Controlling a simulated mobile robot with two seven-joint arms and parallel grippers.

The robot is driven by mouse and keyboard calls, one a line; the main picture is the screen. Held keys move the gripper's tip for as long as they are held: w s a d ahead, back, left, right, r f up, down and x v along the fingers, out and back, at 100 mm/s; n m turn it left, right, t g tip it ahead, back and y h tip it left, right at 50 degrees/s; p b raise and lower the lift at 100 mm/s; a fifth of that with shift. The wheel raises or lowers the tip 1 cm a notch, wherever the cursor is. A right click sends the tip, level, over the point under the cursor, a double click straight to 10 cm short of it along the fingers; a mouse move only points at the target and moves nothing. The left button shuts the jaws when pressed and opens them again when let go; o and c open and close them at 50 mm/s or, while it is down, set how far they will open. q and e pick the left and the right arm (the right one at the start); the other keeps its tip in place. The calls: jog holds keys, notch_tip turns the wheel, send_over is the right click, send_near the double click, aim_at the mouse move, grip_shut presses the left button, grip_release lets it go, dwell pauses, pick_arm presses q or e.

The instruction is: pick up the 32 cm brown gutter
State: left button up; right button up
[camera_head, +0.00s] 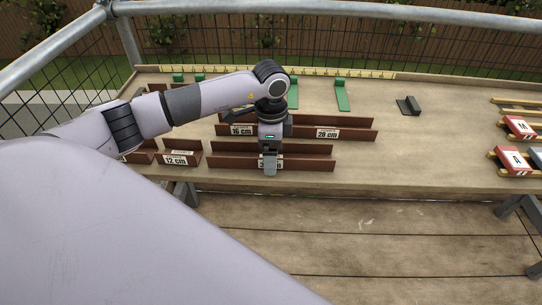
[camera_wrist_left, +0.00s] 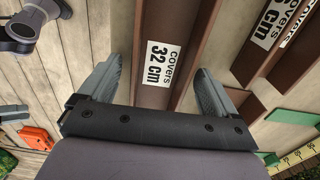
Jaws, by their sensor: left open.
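The brown gutter labelled 32 cm (camera_wrist_left: 171,20) lies on the table, and in the left wrist view its white label shows between my open fingers. In the head view the same gutter (camera_head: 310,163) is the front long one, its label mostly hidden behind my gripper. My left gripper (camera_head: 270,170) is over the middle of this gutter; in the left wrist view the open fingers (camera_wrist_left: 155,85) stand one on each side of it. I cannot tell whether the fingers touch it.
Behind it lie a 28 cm gutter (camera_head: 355,134) and a 16 cm gutter (camera_head: 236,130). A 12 cm gutter (camera_head: 180,158) lies to the left. Green brackets (camera_head: 342,95), a dark block (camera_head: 408,105) and red-labelled pieces (camera_head: 513,160) are also on the table (camera_head: 430,150).

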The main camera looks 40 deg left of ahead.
pick_arm(q)
jog(key=shift+r, duration=0.1)
jog(key=c, duration=1.2)
